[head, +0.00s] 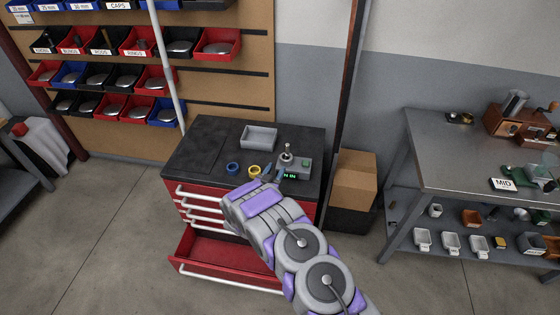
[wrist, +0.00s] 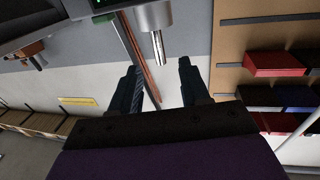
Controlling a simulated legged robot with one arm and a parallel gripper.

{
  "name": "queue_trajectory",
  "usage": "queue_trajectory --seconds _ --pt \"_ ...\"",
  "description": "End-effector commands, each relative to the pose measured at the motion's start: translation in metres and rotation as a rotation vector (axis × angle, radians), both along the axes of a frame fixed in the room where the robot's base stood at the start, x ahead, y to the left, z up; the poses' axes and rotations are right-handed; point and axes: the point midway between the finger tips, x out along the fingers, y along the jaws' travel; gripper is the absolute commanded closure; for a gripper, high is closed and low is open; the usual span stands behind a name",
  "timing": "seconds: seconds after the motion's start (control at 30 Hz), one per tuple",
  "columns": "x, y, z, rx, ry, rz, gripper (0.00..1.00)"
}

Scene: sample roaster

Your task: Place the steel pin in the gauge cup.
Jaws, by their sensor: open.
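The gauge (head: 292,170), a grey box with a green-lit display, stands on the dark top of the red tool cabinet. Its round metal cup (head: 287,158) shows on top, and also at the top edge of the wrist view (wrist: 152,15). The thin steel pin (wrist: 159,48) stands in the cup, its free end sticking out; the wrist picture appears upside down. My gripper (wrist: 158,67) is open, with the pin's free end around the gap between the fingertips and no finger visibly touching it. In the head view my arm partly hides the gripper.
A grey tray (head: 259,141), a blue ring (head: 232,168) and a yellow ring (head: 254,171) are on the cabinet top (head: 205,150). A lower red drawer (head: 226,255) is pulled out. A dark post rises behind the cabinet's right side. A metal workbench (head: 440,165) stands at right.

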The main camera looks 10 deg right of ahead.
Motion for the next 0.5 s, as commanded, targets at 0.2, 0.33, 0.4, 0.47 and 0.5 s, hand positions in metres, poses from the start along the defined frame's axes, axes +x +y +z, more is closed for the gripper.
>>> queue_trajectory --seconds 0.2,0.33,0.4,0.47,0.5 --pt "-0.02 0.011 0.0 0.002 0.003 0.001 0.54" --pt "-0.024 0.012 -0.001 0.002 0.002 0.001 0.54" --pt "-0.024 0.012 -0.001 0.004 0.002 0.0 0.54" --pt "-0.022 0.012 0.001 0.007 0.004 0.002 0.54" --pt "-0.02 0.013 0.004 0.013 0.007 0.006 0.54"
